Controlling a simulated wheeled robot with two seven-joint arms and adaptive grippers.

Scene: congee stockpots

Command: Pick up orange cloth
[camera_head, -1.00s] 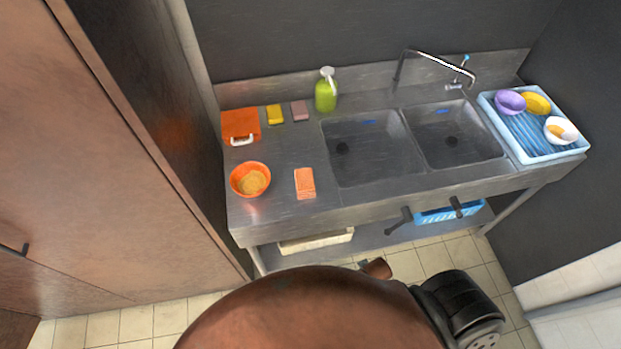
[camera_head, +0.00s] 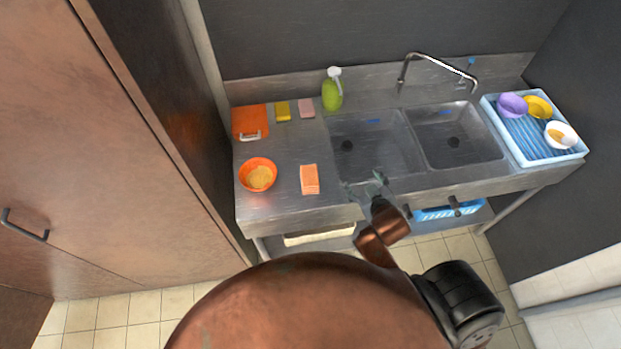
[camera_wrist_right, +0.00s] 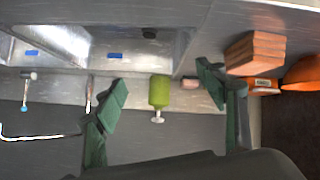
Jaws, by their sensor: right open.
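The orange cloth (camera_head: 310,180) lies folded in a small striped block on the steel counter, left of the sinks. It also shows in the right wrist view (camera_wrist_right: 255,53), at the upper right. My right gripper (camera_head: 365,187) is open and empty, over the counter's front edge by the left sink, to the right of the cloth and apart from it. In the right wrist view its green fingers (camera_wrist_right: 162,80) are spread, with the cloth beyond the right finger. My left gripper is not in view.
An orange bowl (camera_head: 258,174) stands left of the cloth. An orange board (camera_head: 250,121), a yellow sponge (camera_head: 283,111), a pink sponge (camera_head: 306,108) and a green bottle (camera_head: 332,92) stand behind. A blue dish tray (camera_head: 545,157) is at right. Counter around the cloth is clear.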

